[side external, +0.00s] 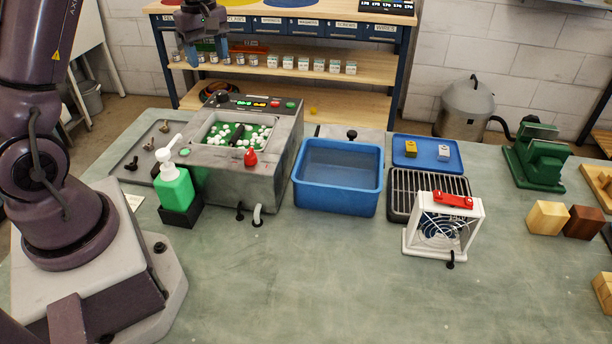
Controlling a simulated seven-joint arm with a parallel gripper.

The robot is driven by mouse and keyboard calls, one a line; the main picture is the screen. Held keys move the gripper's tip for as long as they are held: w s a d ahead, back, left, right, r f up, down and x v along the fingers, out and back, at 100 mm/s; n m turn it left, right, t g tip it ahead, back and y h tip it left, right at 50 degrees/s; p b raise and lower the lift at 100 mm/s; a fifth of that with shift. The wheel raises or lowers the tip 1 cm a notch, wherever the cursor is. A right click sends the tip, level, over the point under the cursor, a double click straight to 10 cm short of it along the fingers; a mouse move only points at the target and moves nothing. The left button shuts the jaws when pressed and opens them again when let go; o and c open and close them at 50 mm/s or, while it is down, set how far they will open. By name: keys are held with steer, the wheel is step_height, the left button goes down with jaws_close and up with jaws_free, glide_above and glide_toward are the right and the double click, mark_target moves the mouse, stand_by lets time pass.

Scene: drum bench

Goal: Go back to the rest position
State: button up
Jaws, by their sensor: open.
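My gripper (206,56) is in the upper left of the side external view, high above the bench and behind the grey drum machine (240,185). Its fingers point down, apart, with nothing seen between them. The machine's open top holds many white and green pellets and a dark bar. My gripper touches nothing that I can see.
A green pump bottle (175,188) stands left of the machine. To the right are a blue bin (338,188), a blue tray (427,146) with two small blocks, a black rack (402,207) and a white fan (443,227). Wooden blocks (547,217) lie far right. The bench front (330,285) is clear.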

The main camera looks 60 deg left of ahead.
steer(key=s+d+r+m+t, duration=0.2)
steer(key=d+m, duration=0.4)
steer(key=d, duration=0.3)
steer(key=s+d+r+m+t, duration=0.1)
steer(key=s+d+r+m, duration=0.4)
steer(key=d, duration=0.4)
steer(key=s+d+r+m+t, duration=0.2)
steer(key=s+d+r+m, duration=0.2)
steer(key=d, duration=0.5)
steer(key=s+m, duration=0.2)
steer(key=m, duration=0.1)
steer(key=shift+d+m+t, duration=0.15)
steer(key=shift+m+t, duration=0.15)
